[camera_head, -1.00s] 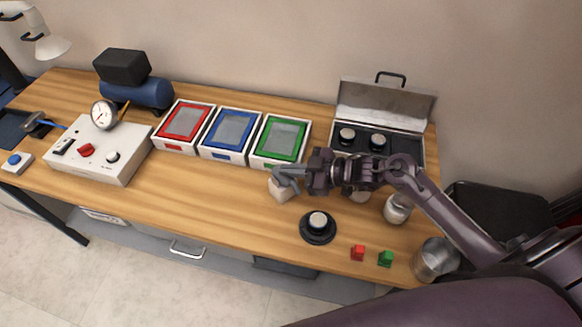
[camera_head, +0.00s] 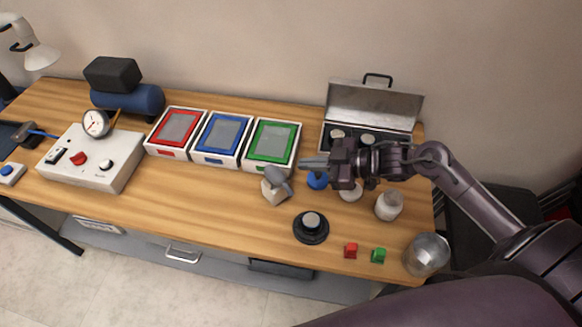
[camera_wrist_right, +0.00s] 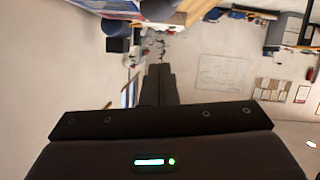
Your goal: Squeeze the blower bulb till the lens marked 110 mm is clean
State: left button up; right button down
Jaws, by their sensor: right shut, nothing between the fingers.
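My right gripper (camera_head: 306,163) is shut and empty, above the table in front of the green-framed tray, pointing left. Its dark closed fingers also show in the right wrist view (camera_wrist_right: 159,85). A grey rounded piece (camera_head: 279,177), perhaps the blower bulb, sits on a pale block (camera_head: 274,193) just left of and below the fingertips. A blue round thing (camera_head: 317,181) stands partly hidden under the gripper. A lens-like disc (camera_head: 311,220) sits on a black round base (camera_head: 311,233). Several similar discs are in the open case. I cannot read a 110 mm mark. My left gripper is out of view.
The open metal case (camera_head: 371,97) stands at the back right. Red (camera_head: 177,128), blue (camera_head: 222,134) and green (camera_head: 272,143) framed trays line the back. A white jar (camera_head: 389,205), metal cup (camera_head: 427,253), red block (camera_head: 351,250) and green block (camera_head: 378,255) stand at the right.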

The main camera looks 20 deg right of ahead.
jog(key=shift+v, duration=1.2)
jog(key=shift+a, duration=0.1)
jog(key=shift+r, duration=0.1)
jog(key=d+m+y+b, duration=0.1)
jog(key=b, duration=0.4)
jog(key=d+m+y+b, duration=0.1)
jog(key=b, duration=0.5)
jog(key=w+d+f+m+b, duration=0.1)
jog(key=b, duration=0.5)
jog(key=shift+d+f+y, duration=0.1)
jog(key=shift+d+y, duration=0.05)
jog(key=shift+y, duration=0.25)
jog(key=shift+w, duration=0.1)
